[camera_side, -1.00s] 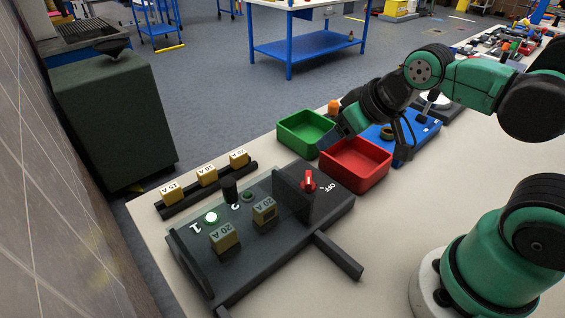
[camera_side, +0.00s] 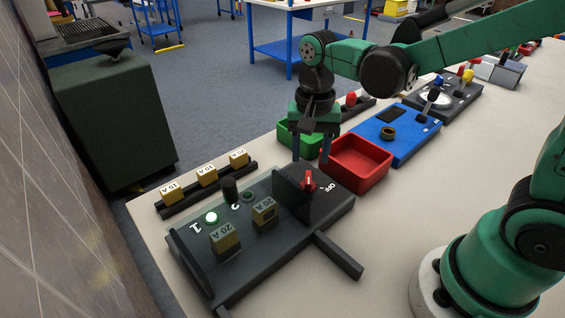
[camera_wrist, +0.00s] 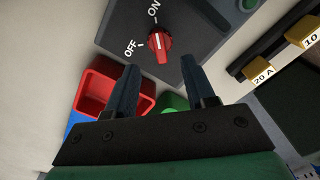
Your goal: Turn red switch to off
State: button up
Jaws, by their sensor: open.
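The red switch (camera_side: 309,181) is a rotary knob on the raised right block of the dark grey panel (camera_side: 340,205). In the wrist view, the red switch (camera_wrist: 160,44) has its handle and white mark roughly in line with the ON label (camera_wrist: 154,9); the OFF label (camera_wrist: 131,48) is to its left. My gripper (camera_side: 311,157) is open, pointing down, just above and behind the switch in the side view. In the wrist view, the switch appears between and slightly beyond my two fingertips (camera_wrist: 159,64). The fingers appear empty and apart from the switch.
A red bin (camera_side: 357,162) and a green bin (camera_side: 290,141) stand close behind the panel. The panel carries fuses (camera_side: 224,238), a black knob (camera_side: 230,190) and a lit button (camera_side: 211,217). A blue board (camera_side: 410,140) lies farther right. The front-right tabletop is mostly clear.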

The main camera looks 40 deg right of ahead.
aim_at(309, 177)
jog(key=shift+f, duration=2.6)
grip_shut()
